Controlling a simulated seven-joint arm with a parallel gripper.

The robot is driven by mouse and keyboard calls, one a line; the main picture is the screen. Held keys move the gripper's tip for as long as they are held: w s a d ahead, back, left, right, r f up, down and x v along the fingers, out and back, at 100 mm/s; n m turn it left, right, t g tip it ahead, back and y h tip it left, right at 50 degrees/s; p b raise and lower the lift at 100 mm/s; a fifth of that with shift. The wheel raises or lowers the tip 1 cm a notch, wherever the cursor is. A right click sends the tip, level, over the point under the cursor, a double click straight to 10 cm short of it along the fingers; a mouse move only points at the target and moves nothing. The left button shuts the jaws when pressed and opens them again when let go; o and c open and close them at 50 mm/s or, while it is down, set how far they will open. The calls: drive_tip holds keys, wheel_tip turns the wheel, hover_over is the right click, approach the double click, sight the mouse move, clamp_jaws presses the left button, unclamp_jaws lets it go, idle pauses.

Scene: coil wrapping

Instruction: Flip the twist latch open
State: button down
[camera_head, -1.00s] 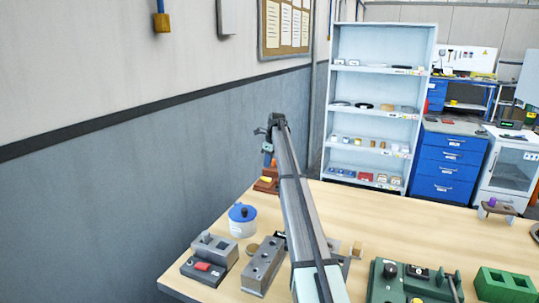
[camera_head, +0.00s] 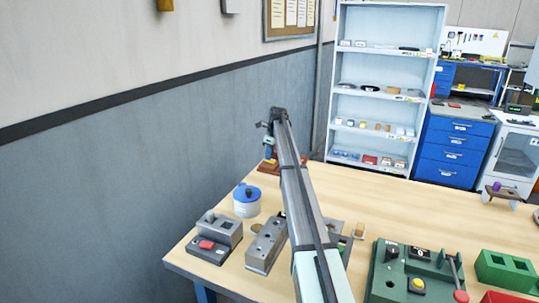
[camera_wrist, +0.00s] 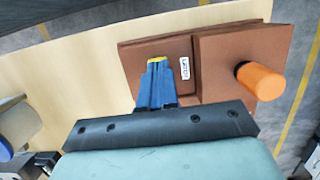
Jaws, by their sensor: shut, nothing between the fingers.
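The twist latch (camera_wrist: 220,62) is a brown board and block with a small white label reading "LATCH". An orange round knob (camera_wrist: 262,80) sticks out at its right in the wrist view. In the head view the brown latch base (camera_head: 266,167) stands at the far left edge of the table, partly hidden by my gripper and arm. My gripper (camera_wrist: 157,64) has its blue fingers shut and empty, over the left part of the brown board, left of the label and apart from the knob. A small yellow patch shows at the fingertips. I cannot tell if they touch the board.
A blue-lidded white pot (camera_head: 247,200), a grey block with a red part (camera_head: 213,240) and a grey block with holes (camera_head: 266,245) stand nearer on the table (camera_head: 400,205). A green fixture (camera_head: 415,275) is at the right. A wall runs along the left.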

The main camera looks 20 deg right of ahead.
drive_tip(key=shift+w+a+f, duration=0.4)
drive_tip(key=shift+a+f, duration=0.25)
drive_tip(key=shift+f, duration=0.1)
drive_tip(key=shift+s+d, duration=0.1)
drive_tip(key=shift+s, duration=0.05)
drive_tip(key=shift+s+d, duration=0.6)
drive_tip(key=w+a+r, duration=0.1)
drive_tip(key=w+r, duration=0.1)
drive_tip(key=r, duration=0.5)
drive_tip(key=w+a+r, duration=0.2)
drive_tip(key=r, duration=0.6)
drive_tip(key=s+d, duration=0.5)
drive_tip(key=s, duration=0.1)
drive_tip(key=x, duration=1.3)
drive_tip(key=shift+w+a+f, duration=0.2)
drive_tip(key=shift+f, duration=0.15)
